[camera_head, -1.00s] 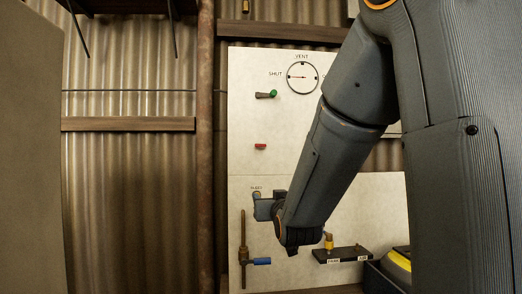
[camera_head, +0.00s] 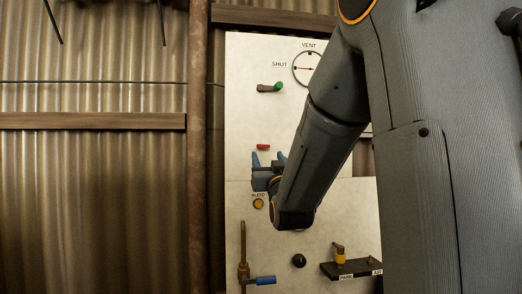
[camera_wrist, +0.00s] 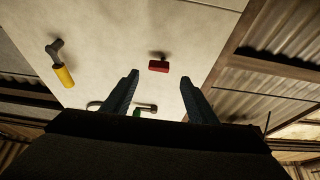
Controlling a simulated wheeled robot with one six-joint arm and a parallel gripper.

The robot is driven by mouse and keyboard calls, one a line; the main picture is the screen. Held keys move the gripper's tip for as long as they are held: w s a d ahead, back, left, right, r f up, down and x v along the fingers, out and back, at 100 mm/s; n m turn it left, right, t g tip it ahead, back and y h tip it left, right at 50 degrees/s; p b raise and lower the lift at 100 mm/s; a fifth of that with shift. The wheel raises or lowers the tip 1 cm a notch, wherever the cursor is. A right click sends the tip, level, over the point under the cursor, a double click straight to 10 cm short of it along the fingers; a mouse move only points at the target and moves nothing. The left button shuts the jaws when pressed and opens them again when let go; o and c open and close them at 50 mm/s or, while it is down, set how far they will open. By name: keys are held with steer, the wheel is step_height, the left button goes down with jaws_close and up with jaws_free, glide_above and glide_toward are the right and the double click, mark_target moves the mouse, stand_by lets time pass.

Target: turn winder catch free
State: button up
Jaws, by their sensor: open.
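No part carries a readable winder catch label, so I cannot tell which one it is. A small red handle (camera_head: 263,147) sits on the pale panel (camera_head: 240,120). In the wrist view the red handle (camera_wrist: 158,66) shows just beyond my fingertips, centred between them. My gripper (camera_head: 269,158) is open and empty, its blue fingers spread below the red handle; it also shows in the wrist view (camera_wrist: 160,80). The green-tipped lever (camera_head: 273,87) is higher on the panel, below the word SHUT. Its green tip (camera_wrist: 137,113) is partly hidden behind my gripper in the wrist view.
A dial (camera_head: 309,69) is partly behind my arm. A yellow-handled lever (camera_wrist: 63,74) shows at the wrist view's left.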

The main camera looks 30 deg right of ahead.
mark_target(263, 146)
steer(key=p+x, duration=0.3)
steer(key=x, duration=0.4)
steer(key=shift+s+d, duration=0.1)
steer(key=shift+f, duration=0.1)
steer(key=c, duration=1.1)
steer(key=shift+o, duration=0.2)
